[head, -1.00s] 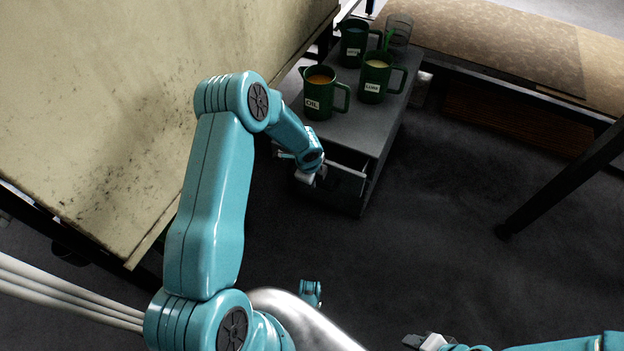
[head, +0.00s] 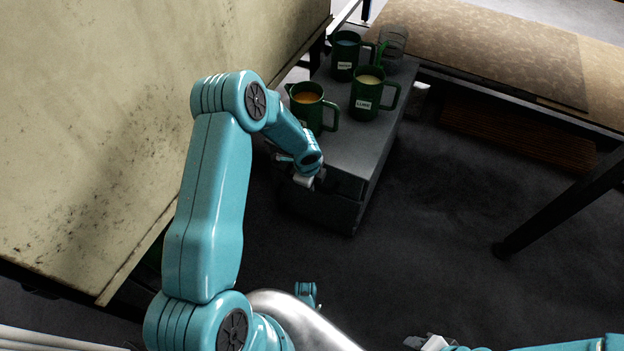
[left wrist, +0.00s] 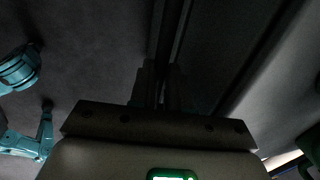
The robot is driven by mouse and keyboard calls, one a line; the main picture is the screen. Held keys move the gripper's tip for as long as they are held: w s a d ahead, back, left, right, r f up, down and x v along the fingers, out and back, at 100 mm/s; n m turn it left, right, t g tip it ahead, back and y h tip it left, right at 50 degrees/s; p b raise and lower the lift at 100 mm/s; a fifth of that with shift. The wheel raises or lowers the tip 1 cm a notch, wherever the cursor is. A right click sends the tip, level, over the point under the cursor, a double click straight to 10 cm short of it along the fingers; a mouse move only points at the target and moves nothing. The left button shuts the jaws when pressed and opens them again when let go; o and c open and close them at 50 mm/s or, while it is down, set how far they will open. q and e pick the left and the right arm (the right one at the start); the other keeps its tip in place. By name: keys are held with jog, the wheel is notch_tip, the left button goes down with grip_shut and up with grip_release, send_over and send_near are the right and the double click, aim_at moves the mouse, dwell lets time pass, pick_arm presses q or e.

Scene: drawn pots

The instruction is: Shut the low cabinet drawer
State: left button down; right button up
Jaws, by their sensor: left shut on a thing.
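The low grey cabinet (head: 372,140) stands near the middle of the head view, with mugs on top. A dark band shows at its near end, under the top edge; my forearm partly covers the drawer (head: 345,186) there, so how far it stands out is hard to tell. My left gripper (head: 305,181) is at that near end, shut on part of the drawer. In the left wrist view its fingers (left wrist: 158,88) close around a thin dark edge. My right gripper (head: 424,342) is low in the head view, away from the cabinet, and its jaws are unclear.
An orange-filled green mug (head: 309,98), a green mug with pale liquid (head: 366,92), a third green mug (head: 346,58) and a clear glass (head: 393,42) stand on the cabinet. A pale worn table (head: 110,120) is left, a brown-topped bench (head: 500,50) right. Dark floor (head: 430,230) lies clear between.

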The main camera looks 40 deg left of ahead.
pick_arm(q)
jog(key=shift+w+a+r, duration=0.1)
jog(key=shift+w+r, duration=0.05)
jog(key=shift+w, duration=0.2)
jog(key=c, duration=1.1)
grip_release()
jog(key=shift+s, duration=0.1)
jog(key=s+r+p, duration=0.3)
jog(key=r+p, duration=0.3)
jog(key=r, duration=1)
jog(key=shift+s+d, duration=0.15)
jog(key=shift+d, duration=0.3)
jog(key=shift+f, duration=0.1)
